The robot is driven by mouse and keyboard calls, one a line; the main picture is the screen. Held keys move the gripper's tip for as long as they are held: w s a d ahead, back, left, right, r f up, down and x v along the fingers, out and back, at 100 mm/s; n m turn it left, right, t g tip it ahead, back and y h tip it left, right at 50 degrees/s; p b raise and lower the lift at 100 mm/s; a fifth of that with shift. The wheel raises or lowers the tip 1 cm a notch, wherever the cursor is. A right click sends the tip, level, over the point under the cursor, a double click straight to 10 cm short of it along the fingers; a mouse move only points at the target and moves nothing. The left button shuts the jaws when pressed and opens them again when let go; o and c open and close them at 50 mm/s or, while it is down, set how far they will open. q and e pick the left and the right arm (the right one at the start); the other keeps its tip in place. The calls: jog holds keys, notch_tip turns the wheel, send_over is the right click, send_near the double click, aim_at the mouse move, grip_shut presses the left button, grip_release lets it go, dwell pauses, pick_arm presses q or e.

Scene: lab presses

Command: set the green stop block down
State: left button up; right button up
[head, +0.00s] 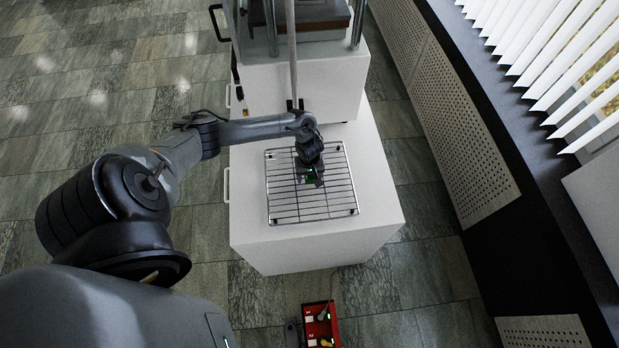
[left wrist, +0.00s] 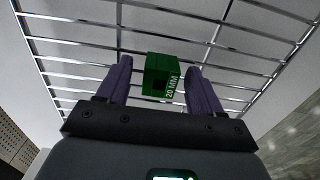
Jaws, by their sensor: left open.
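The green stop block (left wrist: 162,76), marked "20 MM", sits on the wire rack (left wrist: 85,58) in the left wrist view. My left gripper (left wrist: 160,88) is open, with one purple-grey finger on each side of the block and a gap showing beside it. In the head view my left gripper (head: 313,178) is over the middle of the rack (head: 340,202), and only a bit of green block (head: 309,179) shows beneath it. My right gripper is not in view.
The rack lies on a white cabinet top (head: 375,215) with bare margins around it. A press (head: 300,20) with metal posts stands behind. A dark window ledge (head: 490,130) runs along the right.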

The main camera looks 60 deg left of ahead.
pick_arm(q)
jog(key=c, duration=1.2)
jog(key=shift+r, duration=0.15)
